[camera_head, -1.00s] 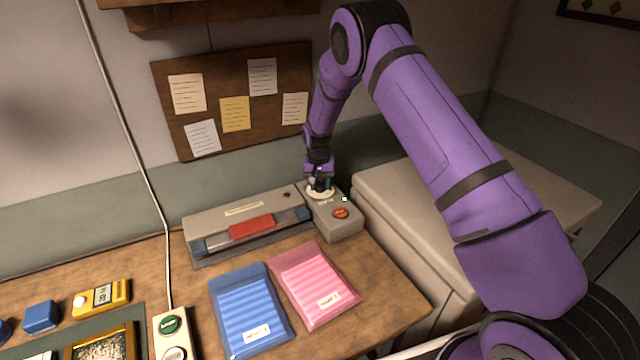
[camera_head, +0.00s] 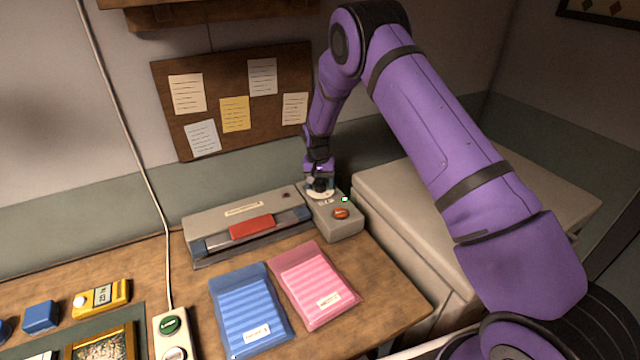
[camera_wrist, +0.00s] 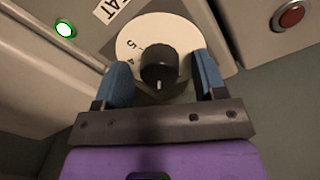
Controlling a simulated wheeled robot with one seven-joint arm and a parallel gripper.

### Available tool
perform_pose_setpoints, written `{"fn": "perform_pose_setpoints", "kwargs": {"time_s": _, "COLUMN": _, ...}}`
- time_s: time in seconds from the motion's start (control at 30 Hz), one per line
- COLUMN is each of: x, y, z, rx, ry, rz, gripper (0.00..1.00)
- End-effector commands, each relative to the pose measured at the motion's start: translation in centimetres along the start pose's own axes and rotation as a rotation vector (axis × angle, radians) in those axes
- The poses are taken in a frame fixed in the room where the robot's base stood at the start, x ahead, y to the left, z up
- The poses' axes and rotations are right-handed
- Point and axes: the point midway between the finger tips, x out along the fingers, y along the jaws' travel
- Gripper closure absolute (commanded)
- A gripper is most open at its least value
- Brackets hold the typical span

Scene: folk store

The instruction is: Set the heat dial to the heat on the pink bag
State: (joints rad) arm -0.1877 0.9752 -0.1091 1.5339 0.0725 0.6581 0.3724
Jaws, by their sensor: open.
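The heat dial (camera_wrist: 158,64) is a black knob on a cream disc (camera_wrist: 133,40) with numbers; a 5 and a 4 show at its left. A white mark on the knob points down, towards my gripper. My gripper (camera_wrist: 161,82) is open, with a blue-padded finger on each side of the knob; I cannot tell whether they touch it. In the head view my gripper (camera_head: 319,184) is over the dial disc (camera_head: 322,195) and hides the knob. The pink bag (camera_head: 312,285) lies on the bench; its white label (camera_head: 328,301) is too small to read.
The grey control box (camera_head: 338,226) has a lit green lamp (camera_head: 345,199) and a red button (camera_head: 341,213). A sealer with a red handle (camera_head: 252,227) stands left of it. A blue bag (camera_head: 248,305) lies beside the pink one.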

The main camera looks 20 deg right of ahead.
Motion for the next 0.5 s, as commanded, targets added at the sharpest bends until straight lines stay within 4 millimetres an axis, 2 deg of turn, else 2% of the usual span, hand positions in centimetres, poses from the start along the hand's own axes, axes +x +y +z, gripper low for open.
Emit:
{"fn": "perform_pose_setpoints", "kwargs": {"time_s": 0.17, "x": -2.1, "y": -0.1, "z": -0.1, "rx": 0.000, "ry": 0.003, "rz": -0.001, "gripper": 0.35}}
{"fn": "perform_pose_setpoints", "kwargs": {"time_s": 0.5, "x": -8.3, "y": 0.0, "z": 0.0, "rx": 0.000, "ry": 0.003, "rz": -0.001, "gripper": 0.35}}
